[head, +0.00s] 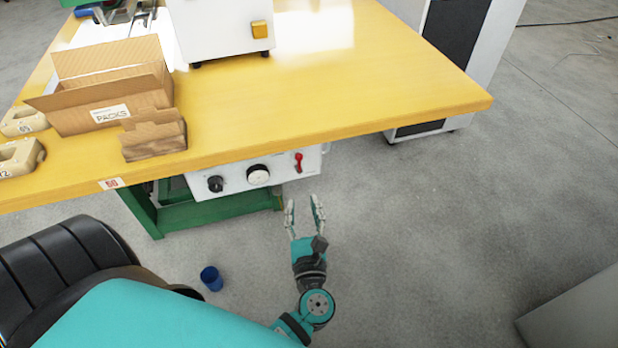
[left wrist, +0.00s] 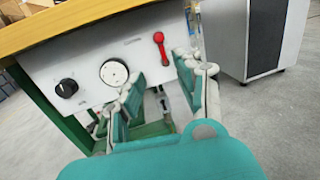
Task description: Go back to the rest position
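My left gripper (head: 304,204) is in front of the yellow table, just below the control panel on its front. Its two fingers stand apart with nothing between them. In the left wrist view the fingers (left wrist: 158,85) show spread, with the white control panel (left wrist: 100,75) behind them. The panel has a black knob (left wrist: 66,88), a white dial (left wrist: 114,73) and a red lever (left wrist: 160,45). I cannot tell whether a finger touches the panel. My right gripper is not in view.
The yellow table (head: 330,95) carries an open cardboard box (head: 95,105), a smaller carton (head: 153,136) and a white machine (head: 215,30). A black chair (head: 65,255) and a blue cup (head: 211,278) are at the lower left. Grey floor at the right is clear up to a grey block (head: 580,315).

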